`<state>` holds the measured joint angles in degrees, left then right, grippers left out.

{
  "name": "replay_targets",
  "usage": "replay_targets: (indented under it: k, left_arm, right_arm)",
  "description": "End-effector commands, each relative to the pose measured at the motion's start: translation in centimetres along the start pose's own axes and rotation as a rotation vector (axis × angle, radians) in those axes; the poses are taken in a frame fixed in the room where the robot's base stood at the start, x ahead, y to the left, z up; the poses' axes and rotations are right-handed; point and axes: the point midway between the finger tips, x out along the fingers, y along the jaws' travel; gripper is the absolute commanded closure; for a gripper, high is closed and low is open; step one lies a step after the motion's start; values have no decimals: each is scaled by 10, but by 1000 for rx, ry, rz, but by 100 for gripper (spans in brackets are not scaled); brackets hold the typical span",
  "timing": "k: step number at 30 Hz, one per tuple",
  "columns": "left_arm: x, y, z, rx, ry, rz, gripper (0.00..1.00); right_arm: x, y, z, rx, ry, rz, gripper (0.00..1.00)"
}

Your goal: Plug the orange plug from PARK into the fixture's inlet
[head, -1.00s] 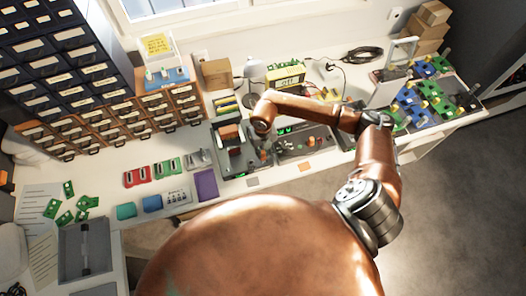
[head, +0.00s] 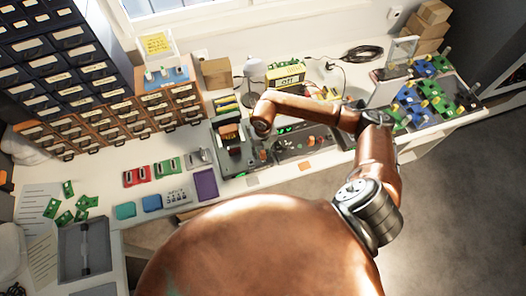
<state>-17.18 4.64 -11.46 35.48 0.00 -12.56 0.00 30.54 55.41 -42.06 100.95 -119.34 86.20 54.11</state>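My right arm reaches in from the right across the bench, and its wrist bends down at the fixture. The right gripper (head: 262,148) is small and dark below the wrist, close to the right side of the fixture (head: 236,160), a dark grey block with a brown part on top. A small orange spot (head: 263,155) shows at the fingertips; it may be the orange plug, but I cannot tell whether the fingers hold it. The inlet and the PARK label cannot be made out. A dark panel (head: 290,153) with green lights and an orange-red knob lies just to the right. My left gripper is out of view.
Brown and dark drawer cabinets (head: 118,125) stand at the left. Red and green modules (head: 150,172) and a purple block (head: 206,184) lie left of the fixture. A yellow device (head: 285,73) stands behind. Blue and green boards (head: 425,100) fill the right end.

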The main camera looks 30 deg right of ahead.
Motion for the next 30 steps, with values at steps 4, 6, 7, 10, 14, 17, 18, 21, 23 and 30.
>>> replay_targets:
  k: [4, 6, 7, 10, 14, 17, 18, 21, 23, 30]
  left_arm:
    - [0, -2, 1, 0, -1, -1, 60]
    - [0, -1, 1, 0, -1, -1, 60]
    - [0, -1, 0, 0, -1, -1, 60]
    - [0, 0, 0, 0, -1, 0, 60]
    - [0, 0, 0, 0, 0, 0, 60]
    - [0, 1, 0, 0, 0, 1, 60]
    - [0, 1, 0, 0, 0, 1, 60]
    - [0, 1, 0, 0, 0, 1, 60]
    - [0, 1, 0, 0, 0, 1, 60]
    - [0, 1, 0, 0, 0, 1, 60]
  right_arm:
    - [-9, 0, 1, 0, -3, 0, 66]
    - [-19, 0, 1, -1, -3, 1, 66]
    - [-24, 0, 1, -2, -3, 1, 66]
    - [-45, 0, 2, -1, -4, 0, 66]
    - [-73, 0, 2, -1, -5, 0, 66]
    - [-91, 0, 1, -1, -4, 0, 66]
    - [-98, 0, 1, -1, -3, 0, 66]
    - [-110, 0, 1, 0, -2, 0, 66]
    - [-115, 0, 1, 0, -1, 0, 66]
    - [-120, 0, 0, -1, 0, 0, 66]
